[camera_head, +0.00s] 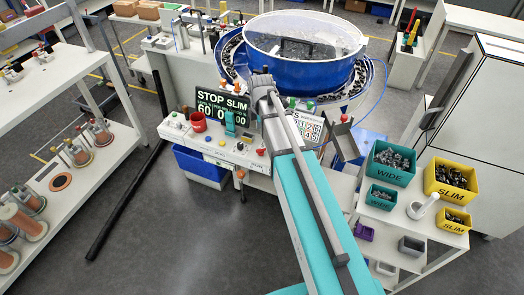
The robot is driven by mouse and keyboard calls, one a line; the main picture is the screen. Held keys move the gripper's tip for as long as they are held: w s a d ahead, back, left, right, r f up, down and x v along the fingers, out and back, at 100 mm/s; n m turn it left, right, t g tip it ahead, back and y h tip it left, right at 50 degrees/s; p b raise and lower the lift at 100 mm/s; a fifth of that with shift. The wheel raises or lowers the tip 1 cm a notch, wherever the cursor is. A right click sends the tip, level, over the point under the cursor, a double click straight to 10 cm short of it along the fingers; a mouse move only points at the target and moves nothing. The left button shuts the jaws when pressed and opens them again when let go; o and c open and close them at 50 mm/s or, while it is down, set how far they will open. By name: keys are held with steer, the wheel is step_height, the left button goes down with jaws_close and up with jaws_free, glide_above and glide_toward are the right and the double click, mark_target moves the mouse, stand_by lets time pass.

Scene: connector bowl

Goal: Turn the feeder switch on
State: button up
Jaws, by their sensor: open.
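The white control console (215,152) stands in front of the blue feeder bowl (300,72). Its face carries several small coloured knobs and buttons, including a yellow one (222,143) and a red one (240,146). I cannot tell which of them is the feeder switch, or its position. A dark display (222,110) above the console reads "STOP SLIM". My gripper (262,78) is at the end of my teal arm, at the near side of the bowl and above the console. It is open and looks empty; its fingertips are small. My arm hides the console's right part.
A side table on the right holds green bins (390,162) and yellow bins (451,182). A shelf with spools is on the left.

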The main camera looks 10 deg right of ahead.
mark_target(261, 149)
steer(key=shift+f+b, duration=5.1)
steer(key=shift+f, duration=0.35)
jaws_close()
steer(key=shift+d, duration=0.2)
steer(key=shift+a, duration=0.1)
